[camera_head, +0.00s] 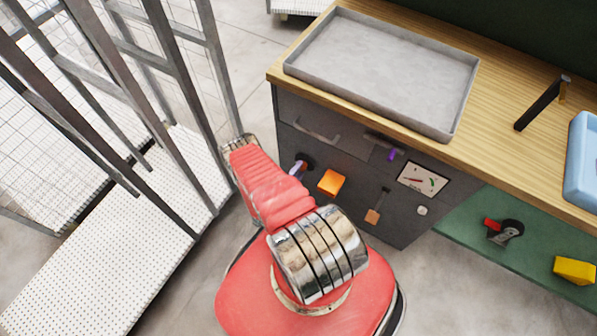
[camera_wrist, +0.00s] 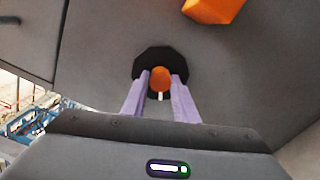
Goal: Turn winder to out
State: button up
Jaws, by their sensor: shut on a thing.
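The winder seems to be the black many-sided disc (camera_wrist: 147,60) with an orange knob (camera_wrist: 160,77) on the grey cabinet front. A small white mark shows just below the knob in the wrist view. My gripper (camera_wrist: 160,84) has its two purple fingers on either side of the knob, shut on it. In the head view the disc (camera_head: 305,158) is small and partly covered by my gripper (camera_head: 296,168). No lettering for "out" can be read.
An orange block (camera_head: 331,182) sticks out just right of the winder. A lever with an orange end (camera_head: 372,216), a gauge (camera_head: 423,180) and a purple part (camera_head: 392,155) are further right. A grey tray (camera_head: 385,65) lies on the wooden top. Metal mesh fencing (camera_head: 190,70) stands at left.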

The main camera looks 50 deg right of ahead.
jog(key=m, duration=0.4)
jog(key=shift+s+a+f, duration=0.1)
jog(key=shift+s+f, duration=0.1)
jog(key=shift+s, duration=0.2)
jog(key=shift+m, duration=1.1)
jog(key=shift+w, duration=0.1)
jog(key=o, duration=1.1)
jog(key=shift+w+r, duration=0.15)
jog(key=shift+w, duration=0.05)
jog(key=shift+c, duration=0.2)
jog(key=s+a, duration=0.1)
jog(key=a, duration=1.2)
jog(key=shift+s+a, duration=0.15)
jog(key=shift+a, duration=0.15)
